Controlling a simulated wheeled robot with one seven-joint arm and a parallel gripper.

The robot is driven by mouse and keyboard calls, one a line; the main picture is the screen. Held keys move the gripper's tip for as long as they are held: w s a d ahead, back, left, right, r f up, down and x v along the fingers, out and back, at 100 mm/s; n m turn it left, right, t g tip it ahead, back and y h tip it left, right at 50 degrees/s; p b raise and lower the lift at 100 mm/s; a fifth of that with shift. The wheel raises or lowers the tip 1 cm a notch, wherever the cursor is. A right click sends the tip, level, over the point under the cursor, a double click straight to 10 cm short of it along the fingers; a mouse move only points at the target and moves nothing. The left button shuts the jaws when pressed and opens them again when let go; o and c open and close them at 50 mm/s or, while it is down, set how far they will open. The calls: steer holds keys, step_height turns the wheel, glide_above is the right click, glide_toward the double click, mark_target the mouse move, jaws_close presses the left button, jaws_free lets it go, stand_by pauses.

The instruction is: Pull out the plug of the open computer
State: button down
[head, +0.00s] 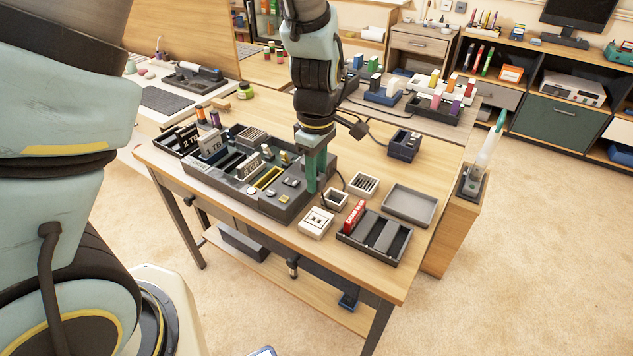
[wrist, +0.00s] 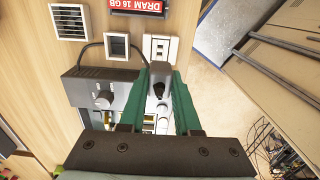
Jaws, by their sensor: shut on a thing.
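The open computer (head: 243,194) is a dark grey case lying on the wooden table, its inner parts showing from above. My gripper (head: 313,180) points down at the case's right end. In the wrist view my gripper (wrist: 160,90) has its two green fingers shut on a small grey and black piece, the plug (wrist: 158,88), at the edge of the grey case. The fingers hide most of the plug, and I cannot tell whether it is still seated. A dark cord (wrist: 90,48) runs from the case edge behind a square frame.
A white socket block (head: 317,222), small square holders (head: 364,184), a dark tray (head: 372,240) with a red DRAM box (head: 354,217) and an empty grey tray (head: 409,205) stand right of the case. A dark blue block (head: 404,146) stands farther back.

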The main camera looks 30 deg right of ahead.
steer(key=shift+r+p, duration=1.9)
steer(key=shift+r, duration=0.2)
